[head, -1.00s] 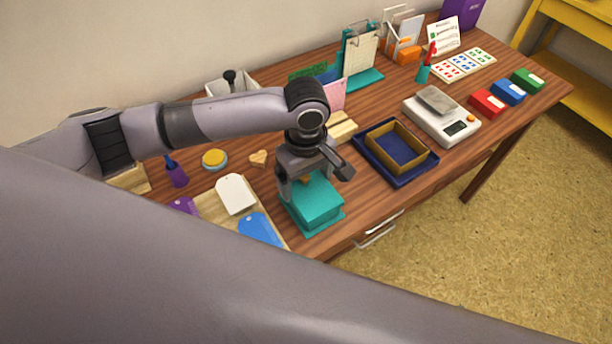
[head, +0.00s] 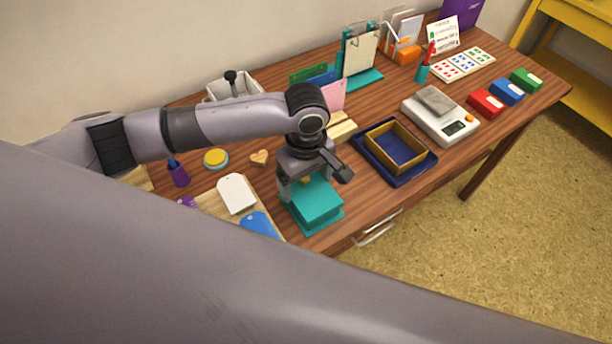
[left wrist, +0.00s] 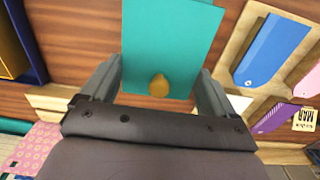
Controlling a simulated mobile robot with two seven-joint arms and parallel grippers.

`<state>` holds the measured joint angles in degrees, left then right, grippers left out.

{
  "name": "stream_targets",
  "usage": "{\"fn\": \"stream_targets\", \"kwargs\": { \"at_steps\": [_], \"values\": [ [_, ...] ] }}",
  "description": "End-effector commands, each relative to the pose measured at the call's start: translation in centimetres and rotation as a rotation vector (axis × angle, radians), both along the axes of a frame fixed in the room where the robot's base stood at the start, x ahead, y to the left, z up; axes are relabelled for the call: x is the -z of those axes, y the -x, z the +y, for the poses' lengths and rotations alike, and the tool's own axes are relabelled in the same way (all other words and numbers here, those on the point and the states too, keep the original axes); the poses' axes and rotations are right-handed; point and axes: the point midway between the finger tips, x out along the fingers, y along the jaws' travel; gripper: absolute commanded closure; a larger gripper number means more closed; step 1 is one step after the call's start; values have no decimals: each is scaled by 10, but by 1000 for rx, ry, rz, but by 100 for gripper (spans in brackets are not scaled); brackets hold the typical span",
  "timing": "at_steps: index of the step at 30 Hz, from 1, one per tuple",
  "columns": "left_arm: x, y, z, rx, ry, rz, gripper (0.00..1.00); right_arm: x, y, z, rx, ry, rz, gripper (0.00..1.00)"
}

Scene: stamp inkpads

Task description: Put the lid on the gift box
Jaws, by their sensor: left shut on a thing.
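The lid (head: 318,203) is teal with a yellow knob, at the desk's front edge in the head view. It also shows in the left wrist view (left wrist: 170,40), its knob near my palm. My left gripper (head: 313,180) points down over it, shut on the lid with a finger at each side. Whether the lid touches the desk is hard to tell. The gift box (head: 374,155), open on top with gold walls and a dark blue inside, sits in a navy tray (head: 405,178) to the right, apart from the lid. My right gripper is out of view.
A scale (head: 440,118) with a grey slab stands right of the tray. Red (head: 486,102), blue and green inkpads lie beyond it. A teal clipboard stand (head: 358,75) and card holders stand behind. A board with tags (head: 237,193) lies left of the lid.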

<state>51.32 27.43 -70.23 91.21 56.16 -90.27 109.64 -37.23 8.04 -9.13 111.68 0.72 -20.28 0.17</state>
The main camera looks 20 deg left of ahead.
Motion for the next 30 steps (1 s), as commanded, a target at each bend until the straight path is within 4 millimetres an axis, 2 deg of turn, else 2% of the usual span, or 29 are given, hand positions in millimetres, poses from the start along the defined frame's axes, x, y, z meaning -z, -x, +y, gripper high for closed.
{"fn": "stream_targets", "kwargs": {
  "at_steps": [30],
  "values": [
    [2, 0, -1, -1, 2, 1, 40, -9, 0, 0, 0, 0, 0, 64]
  ]
}}
